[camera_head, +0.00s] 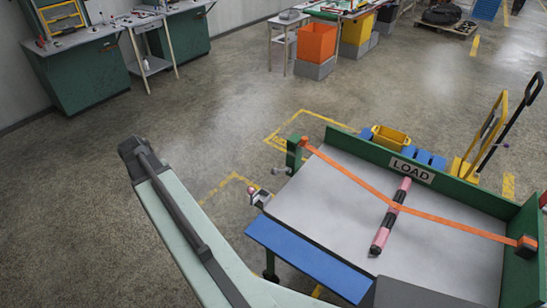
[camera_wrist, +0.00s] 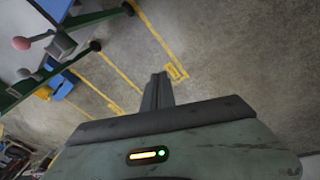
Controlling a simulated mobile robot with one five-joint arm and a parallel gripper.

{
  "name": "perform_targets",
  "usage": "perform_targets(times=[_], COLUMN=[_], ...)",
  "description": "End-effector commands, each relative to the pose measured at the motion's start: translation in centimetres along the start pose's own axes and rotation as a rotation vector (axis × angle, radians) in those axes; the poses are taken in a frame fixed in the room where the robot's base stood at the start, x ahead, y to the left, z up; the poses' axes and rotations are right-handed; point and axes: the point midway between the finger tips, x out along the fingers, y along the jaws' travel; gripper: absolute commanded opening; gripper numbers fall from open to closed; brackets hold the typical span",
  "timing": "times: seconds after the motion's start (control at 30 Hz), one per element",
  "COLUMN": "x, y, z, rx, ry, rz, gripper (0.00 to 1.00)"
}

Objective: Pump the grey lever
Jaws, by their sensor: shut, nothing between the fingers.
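A small lever with a grey knob (camera_head: 281,171) sticks out at the left edge of the cart in the head view. In the wrist view a lever with a greyish knob (camera_wrist: 23,73) shows at the left. Just above it is a lever with a pinkish-red knob (camera_wrist: 20,43), beside a grey block (camera_wrist: 61,45). My gripper (camera_wrist: 158,78) is shut and empty in the wrist view, to the right of both levers and apart from them, over open floor. My arm reaches up on the left in the head view; the fingertips are not clear there.
The cart's grey bed (camera_head: 320,190) has a green LOAD wall (camera_head: 450,182), an orange strap (camera_head: 440,219) and a pink-and-black roll (camera_head: 390,217). A blue panel (camera_head: 305,262) lies along its near edge. A hand truck (camera_head: 488,135) stands behind. Floor left of the cart is clear.

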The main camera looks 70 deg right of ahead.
Motion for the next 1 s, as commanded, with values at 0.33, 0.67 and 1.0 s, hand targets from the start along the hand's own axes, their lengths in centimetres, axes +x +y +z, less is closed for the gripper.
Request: perform_targets(times=[0.33, 0.67, 1.0], x=[1.5, 1.9, 6.7], y=[35.7, 40.6, 41.6], z=[-2.4, -0.9, -0.6], rx=[0.599, 0.676, 0.676], ry=[0.032, 0.037, 0.035], rz=[0.256, 0.296, 0.295], gripper=[0.00, 0.00, 0.00])
